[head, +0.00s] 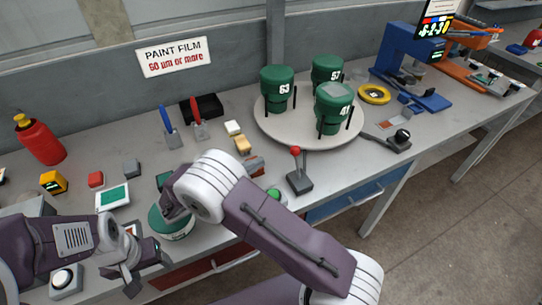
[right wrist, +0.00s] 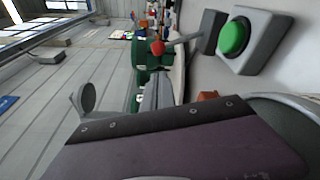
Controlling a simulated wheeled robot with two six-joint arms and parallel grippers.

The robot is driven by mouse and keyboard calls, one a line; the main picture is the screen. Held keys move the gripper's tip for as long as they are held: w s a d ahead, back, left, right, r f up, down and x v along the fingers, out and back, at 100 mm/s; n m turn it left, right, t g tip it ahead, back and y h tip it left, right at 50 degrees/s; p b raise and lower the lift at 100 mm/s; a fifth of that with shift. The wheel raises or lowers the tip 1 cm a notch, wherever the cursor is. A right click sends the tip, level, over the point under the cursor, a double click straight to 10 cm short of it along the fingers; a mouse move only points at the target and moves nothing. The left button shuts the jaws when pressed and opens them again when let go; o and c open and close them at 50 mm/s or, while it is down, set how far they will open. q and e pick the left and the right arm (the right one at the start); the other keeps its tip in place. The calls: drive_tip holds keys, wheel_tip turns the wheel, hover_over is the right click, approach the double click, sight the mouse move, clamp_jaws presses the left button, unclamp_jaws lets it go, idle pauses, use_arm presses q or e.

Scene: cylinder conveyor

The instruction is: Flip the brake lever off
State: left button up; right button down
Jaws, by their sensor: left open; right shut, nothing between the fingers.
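A lever with a red ball knob (head: 295,151) stands on a dark grey base (head: 300,184) in front of the turntable; its stem leans slightly in the head view. The red knob (right wrist: 158,47) also shows in the right wrist view. Nothing labels it as the brake. My right gripper (head: 175,203) is at a green drum (head: 170,227), left of the lever and apart from it. It is shut and empty, partly covered by my own arm. My left gripper (head: 146,274) is open and empty, low at the front left of the bench.
A turntable (head: 292,134) carries several numbered green drums behind the lever. A green button (right wrist: 235,37) sits near the lever. A black-knobbed lever (head: 400,138) stands further right. Left are a red bottle (head: 40,140), small boxes and a white button (head: 64,279).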

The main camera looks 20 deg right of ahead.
sight(298, 164)
drive_tip(key=x, duration=0.9)
drive_tip(key=shift+d, duration=0.2)
